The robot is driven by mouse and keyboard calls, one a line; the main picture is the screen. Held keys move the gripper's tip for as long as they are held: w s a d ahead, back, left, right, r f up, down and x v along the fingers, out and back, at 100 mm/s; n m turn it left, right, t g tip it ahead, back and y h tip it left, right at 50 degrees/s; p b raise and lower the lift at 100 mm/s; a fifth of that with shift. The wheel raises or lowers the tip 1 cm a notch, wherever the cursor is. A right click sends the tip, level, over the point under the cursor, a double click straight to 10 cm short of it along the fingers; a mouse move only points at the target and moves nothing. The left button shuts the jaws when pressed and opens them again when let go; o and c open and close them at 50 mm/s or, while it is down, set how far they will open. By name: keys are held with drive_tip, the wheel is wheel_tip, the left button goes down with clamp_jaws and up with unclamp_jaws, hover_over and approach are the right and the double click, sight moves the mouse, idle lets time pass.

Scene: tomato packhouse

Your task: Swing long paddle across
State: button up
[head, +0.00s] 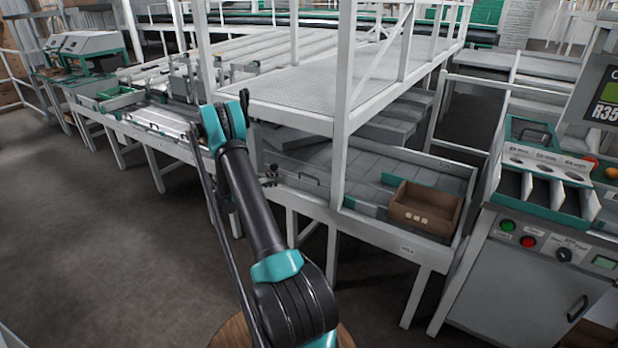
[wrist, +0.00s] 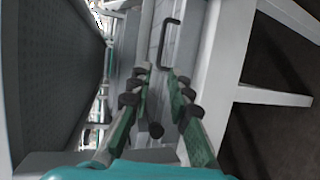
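My gripper (head: 240,100) is held out over the front edge of the grading line in the head view. In the wrist view my gripper (wrist: 160,82) is open, with its green-faced fingers apart and a gap between them. A round black knob (wrist: 156,131) shows in that gap; I cannot tell whether it touches a finger. A black bar handle (wrist: 170,42) on a pale metal surface lies beyond the fingertips. I cannot make out the long paddle with certainty.
A brown box (head: 426,208) sits at the right end of the belt section. A white-railed walkway (head: 310,88) stands over the line behind my gripper. A control cabinet (head: 530,265) stands at the right. The floor (head: 120,260) at the left is clear.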

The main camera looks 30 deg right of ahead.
sight(317, 186)
drive_tip(key=shift+h, duration=0.5)
drive_tip(key=d+f, duration=0.1)
drive_tip(key=d, duration=0.5)
drive_tip(key=d+f, duration=0.2)
drive_tip(key=d, duration=0.4)
drive_tip(key=d+f, duration=0.2)
drive_tip(key=d, duration=0.4)
drive_tip(key=shift+w, duration=0.15)
clamp_jaws()
